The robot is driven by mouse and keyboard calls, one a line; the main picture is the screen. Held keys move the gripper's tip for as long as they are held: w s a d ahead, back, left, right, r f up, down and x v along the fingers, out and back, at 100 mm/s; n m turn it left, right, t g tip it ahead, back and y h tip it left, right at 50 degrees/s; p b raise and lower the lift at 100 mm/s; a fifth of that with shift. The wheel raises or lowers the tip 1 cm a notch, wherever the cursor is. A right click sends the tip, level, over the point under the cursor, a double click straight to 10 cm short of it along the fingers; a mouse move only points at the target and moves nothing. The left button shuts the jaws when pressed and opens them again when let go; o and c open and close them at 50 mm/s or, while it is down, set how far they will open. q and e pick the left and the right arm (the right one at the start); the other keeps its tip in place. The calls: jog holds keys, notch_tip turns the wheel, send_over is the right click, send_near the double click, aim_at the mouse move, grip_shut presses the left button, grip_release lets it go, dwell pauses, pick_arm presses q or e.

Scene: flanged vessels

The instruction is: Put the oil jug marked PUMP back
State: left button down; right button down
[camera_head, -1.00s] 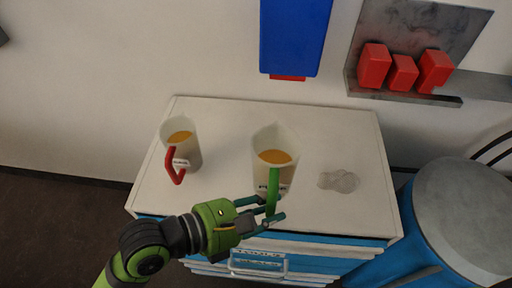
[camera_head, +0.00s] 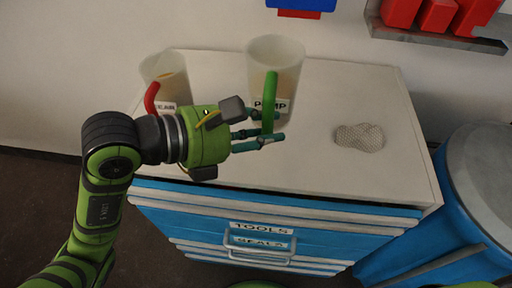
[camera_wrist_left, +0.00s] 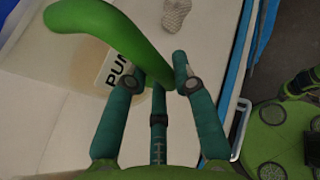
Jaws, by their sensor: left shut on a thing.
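The oil jug marked PUMP (camera_head: 288,62) is a translucent pale jug with a green handle, over the white cabinet top in the head view. My left gripper (camera_head: 266,126) is shut on its green handle from the front left. The jug looks upright; I cannot tell whether its base touches the top. In the left wrist view the green handle (camera_wrist_left: 125,38) runs between the fingers (camera_wrist_left: 158,85), with part of the PUMP label behind it. My right gripper is not in view.
A second jug (camera_head: 172,74) with a red handle stands at the left, its label partly hidden. A grey mesh-like lump (camera_head: 359,137) lies on the cabinet top (camera_head: 330,90) at the right. Red blocks (camera_head: 437,14) sit on a wall shelf. A blue drum (camera_head: 462,185) stands at the right.

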pick_arm(q)
jog(key=shift+f+b, duration=0.4)
jog(key=shift+b, duration=0.25)
jog(key=w+f, duration=0.1)
jog(key=f, duration=0.1)
jog(key=w+f+p, duration=0.1)
jog(key=w+f, duration=0.2)
jog(key=f, duration=0.1)
jog(key=shift+w+a, duration=0.3)
jog(key=shift+a, duration=0.1)
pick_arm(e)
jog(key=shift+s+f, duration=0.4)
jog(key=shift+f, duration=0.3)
pick_arm(q)
jog(key=shift+f, duration=0.2)
jog(key=c, duration=1)
grip_release()
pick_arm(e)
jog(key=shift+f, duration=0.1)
